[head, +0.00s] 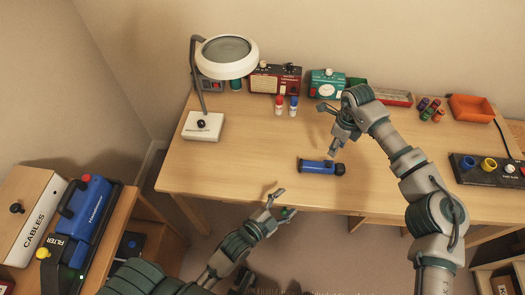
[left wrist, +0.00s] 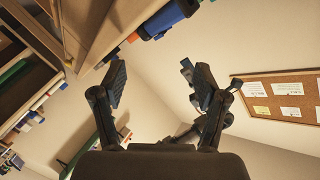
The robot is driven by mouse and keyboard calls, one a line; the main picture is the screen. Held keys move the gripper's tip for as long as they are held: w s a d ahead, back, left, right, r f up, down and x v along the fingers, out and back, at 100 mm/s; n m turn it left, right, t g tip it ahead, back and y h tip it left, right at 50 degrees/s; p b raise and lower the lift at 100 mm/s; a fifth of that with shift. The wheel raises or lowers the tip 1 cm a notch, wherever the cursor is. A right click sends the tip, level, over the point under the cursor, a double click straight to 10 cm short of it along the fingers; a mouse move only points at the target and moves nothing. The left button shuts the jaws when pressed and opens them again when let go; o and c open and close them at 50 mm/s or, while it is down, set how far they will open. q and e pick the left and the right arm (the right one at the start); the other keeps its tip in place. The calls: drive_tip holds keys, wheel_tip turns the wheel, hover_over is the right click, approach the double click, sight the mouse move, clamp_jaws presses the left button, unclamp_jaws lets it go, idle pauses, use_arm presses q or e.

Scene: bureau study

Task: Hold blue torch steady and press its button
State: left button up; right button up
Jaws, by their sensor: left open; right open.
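The blue torch (head: 318,166) lies on its side on the wooden desk (head: 230,165), near the front edge. It has a dark head at its right end. I cannot make out its button. My left gripper (head: 285,202) is open and empty, in front of the desk edge and below left of the torch. Its spread fingers also show in the left wrist view (left wrist: 158,82), with nothing between them. My right gripper (head: 331,126) is open above the desk, just behind and above the torch, apart from it.
A magnifier lamp (head: 227,58) stands at the desk's back left. Red and blue small bottles (head: 286,106), a red radio (head: 275,79), a green device (head: 327,84) and an orange bin (head: 470,107) stand further back. A black panel (head: 485,169) lies at right. The desk left of the torch is clear.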

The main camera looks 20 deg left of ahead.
use_arm(q)
drive_tip(key=w+r+m+g+h, duration=0.1)
drive_tip(key=w+r+m+h, duration=0.35)
drive_tip(key=m, duration=0.75)
drive_tip(key=w+r+m+g+h, duration=0.1)
drive_tip(key=w+r+m+h, duration=0.4)
drive_tip(key=m, duration=0.6)
drive_tip(key=m+g+y, duration=0.3)
drive_tip(key=m+g, duration=0.6)
drive_tip(key=m, duration=0.6)
approach(299, 164)
drive_tip(key=shift+h, duration=0.25)
drive_tip(key=v, duration=0.3)
drive_tip(key=r+v, duration=0.1)
drive_tip(key=v, duration=0.1)
drive_tip(key=shift+s+d, duration=0.15)
drive_tip(key=shift+s, duration=0.2)
drive_tip(key=shift+f, duration=0.1)
drive_tip(key=x, duration=1.7)
use_arm(e)
drive_tip(key=shift+a, duration=0.2)
